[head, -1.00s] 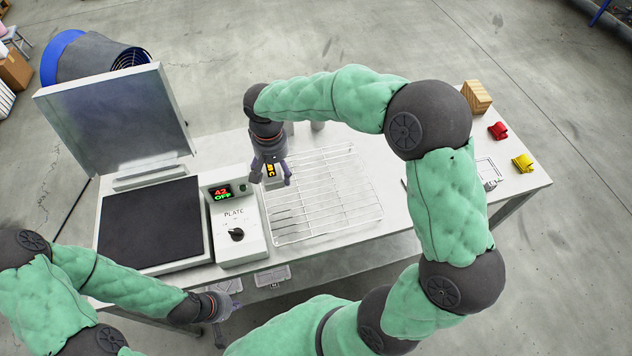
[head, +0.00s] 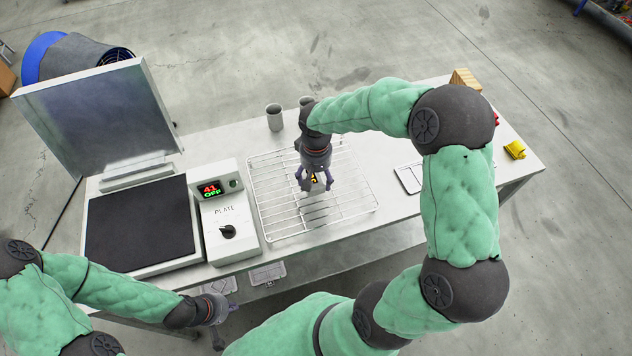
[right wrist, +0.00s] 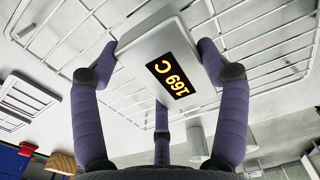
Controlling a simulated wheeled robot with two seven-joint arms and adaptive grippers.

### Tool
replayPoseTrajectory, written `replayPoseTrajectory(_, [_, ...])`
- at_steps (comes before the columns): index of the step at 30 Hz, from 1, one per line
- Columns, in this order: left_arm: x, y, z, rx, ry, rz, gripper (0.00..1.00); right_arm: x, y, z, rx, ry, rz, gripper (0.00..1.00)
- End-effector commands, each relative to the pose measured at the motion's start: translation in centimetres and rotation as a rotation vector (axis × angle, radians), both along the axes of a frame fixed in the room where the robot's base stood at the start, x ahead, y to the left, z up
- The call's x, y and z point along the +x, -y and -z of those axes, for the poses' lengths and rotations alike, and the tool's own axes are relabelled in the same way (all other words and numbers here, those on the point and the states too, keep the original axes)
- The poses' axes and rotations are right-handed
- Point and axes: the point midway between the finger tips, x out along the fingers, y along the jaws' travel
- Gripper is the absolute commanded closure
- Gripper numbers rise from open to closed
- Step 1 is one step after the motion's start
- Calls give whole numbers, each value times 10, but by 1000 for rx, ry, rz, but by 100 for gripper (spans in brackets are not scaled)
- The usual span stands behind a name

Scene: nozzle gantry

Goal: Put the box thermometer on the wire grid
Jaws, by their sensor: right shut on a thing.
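The box thermometer (right wrist: 165,60) is a light grey box with a display reading 169 C in the right wrist view. My right gripper (head: 316,183) is shut on it, with purple fingers on both sides of the box. In the head view the gripper mostly hides the box. Both are over the wire grid (head: 270,205), a silver rack on the white table; it also shows behind the box in the right wrist view (right wrist: 265,45). I cannot tell whether the box touches the wires. My left gripper (head: 226,318) is near the table's front edge, apart from the grid; its fingers are unclear.
The plate unit (head: 226,215), reading 41 OFF, stands left of the grid, beside a dark plate (head: 138,222) with a raised lid (head: 100,112). A grey cup (head: 274,117) stands behind the grid. A wooden block (head: 465,80) and a yellow item (head: 515,150) are at right.

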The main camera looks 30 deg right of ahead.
Motion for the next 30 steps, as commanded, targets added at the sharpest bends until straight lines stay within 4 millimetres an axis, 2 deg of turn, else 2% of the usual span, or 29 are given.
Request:
replayPoseTrajectory(3, [0,0,7,0,0,0,100,-1,1,21,-1,-2,0,76])
replayPoseTrajectory(6, [0,0,9,0,0,0,100,0,1,31,-1,-1,0,76])
replayPoseTrajectory(18, [0,0,12,0,0,0,100,0,0,35,0,0,1,76])
replayPoseTrajectory(19, [0,0,11,0,0,0,100,0,0,34,0,-1,0,17])
replayPoseTrajectory(21, [0,0,11,0,0,0,100,0,0,34,0,-1,0,1])
replayPoseTrajectory(30, [0,0,10,0,0,0,100,0,0,34,0,-1,0,1])
